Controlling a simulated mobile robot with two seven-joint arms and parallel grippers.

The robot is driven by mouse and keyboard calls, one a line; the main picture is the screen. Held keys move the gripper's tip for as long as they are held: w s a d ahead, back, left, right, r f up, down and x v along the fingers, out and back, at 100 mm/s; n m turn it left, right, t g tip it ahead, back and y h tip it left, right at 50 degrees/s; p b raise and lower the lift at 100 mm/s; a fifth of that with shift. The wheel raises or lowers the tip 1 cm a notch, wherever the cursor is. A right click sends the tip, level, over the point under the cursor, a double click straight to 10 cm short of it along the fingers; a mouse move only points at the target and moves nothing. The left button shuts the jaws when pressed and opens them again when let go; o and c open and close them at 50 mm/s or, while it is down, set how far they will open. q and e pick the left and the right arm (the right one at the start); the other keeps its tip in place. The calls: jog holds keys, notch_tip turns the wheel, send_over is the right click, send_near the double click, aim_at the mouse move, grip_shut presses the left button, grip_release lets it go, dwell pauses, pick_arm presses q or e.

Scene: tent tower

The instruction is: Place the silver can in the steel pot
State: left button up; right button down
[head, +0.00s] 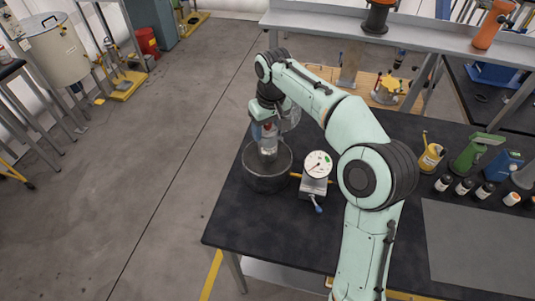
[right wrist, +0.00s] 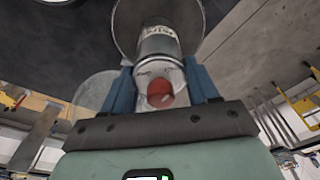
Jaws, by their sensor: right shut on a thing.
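The silver can (right wrist: 158,45) is held between the blue fingers of my right gripper (right wrist: 163,92) in the right wrist view. A red round spot shows on the can's near end. In the head view the can (head: 268,143) hangs below my right gripper (head: 267,125), with its lower end at the mouth of the steel pot (head: 268,180). The pot's rim also shows behind the can in the right wrist view (right wrist: 127,22). I cannot tell whether the can touches the pot. My left gripper is not in view.
The dark table (head: 240,222) carries a dial gauge device (head: 317,167) just right of the pot. Several small bottles (head: 463,187), a yellow can (head: 431,157) and a green tool (head: 475,152) stand farther right. A transparent round object (head: 290,117) is behind the gripper. The table's front left is clear.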

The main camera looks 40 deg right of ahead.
aim_at(267, 149)
jog(key=f, duration=0.4)
jog(key=shift+w+f, duration=0.1)
jog(key=shift+w, duration=0.1)
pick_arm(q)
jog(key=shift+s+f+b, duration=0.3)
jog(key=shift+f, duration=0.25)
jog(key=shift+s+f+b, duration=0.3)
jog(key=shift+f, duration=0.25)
pick_arm(e)
jog(key=shift+f, duration=2.2)
jog(key=shift+f, duration=0.1)
jog(key=shift+f, duration=0.15)
jog(key=shift+c, duration=1.4)
grip_release()
